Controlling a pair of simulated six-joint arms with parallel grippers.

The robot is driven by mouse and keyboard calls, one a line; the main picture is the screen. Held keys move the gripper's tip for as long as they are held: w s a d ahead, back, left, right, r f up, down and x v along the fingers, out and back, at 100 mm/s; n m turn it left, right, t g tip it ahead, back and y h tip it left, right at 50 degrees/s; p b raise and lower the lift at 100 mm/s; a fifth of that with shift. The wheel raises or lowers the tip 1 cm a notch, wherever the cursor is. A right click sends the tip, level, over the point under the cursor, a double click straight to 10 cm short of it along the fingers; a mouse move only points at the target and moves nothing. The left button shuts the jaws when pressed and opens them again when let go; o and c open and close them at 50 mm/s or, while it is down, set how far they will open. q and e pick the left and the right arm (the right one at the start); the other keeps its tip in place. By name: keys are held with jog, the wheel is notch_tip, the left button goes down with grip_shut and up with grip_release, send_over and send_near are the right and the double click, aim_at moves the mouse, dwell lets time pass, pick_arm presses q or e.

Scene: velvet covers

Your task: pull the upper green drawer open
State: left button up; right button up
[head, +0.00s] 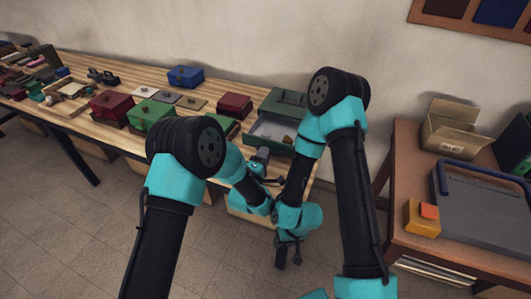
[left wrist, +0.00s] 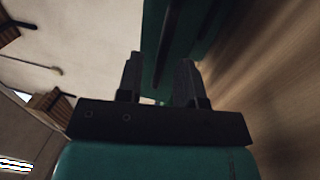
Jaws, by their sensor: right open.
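A dark green drawer cabinet (head: 287,98) stands at the right end of the wooden table. A drawer with a pale grey inside (head: 268,129) sticks out of its front, with a small pinkish thing in it. I cannot tell whether this is the upper drawer. My left gripper (head: 261,156) is close in front of it. In the left wrist view its two fingers (left wrist: 160,78) stand apart, with a green panel (left wrist: 205,22) and a thin dark bar (left wrist: 165,45) beyond and between them. I see no clear contact. My right gripper (head: 290,262) is open, lower down, before the table.
On the table stand a bright green box (head: 150,113), dark red boxes (head: 110,105) and a blue box (head: 186,76). At right, a brown table (head: 400,170) holds an open cardboard box (head: 452,128) and a grey case (head: 485,205). My arms cross close together.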

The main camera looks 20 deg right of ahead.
pick_arm(q)
jog(key=v, duration=0.5)
jog(key=shift+s+a, duration=0.25)
jog(key=shift+a, duration=0.05)
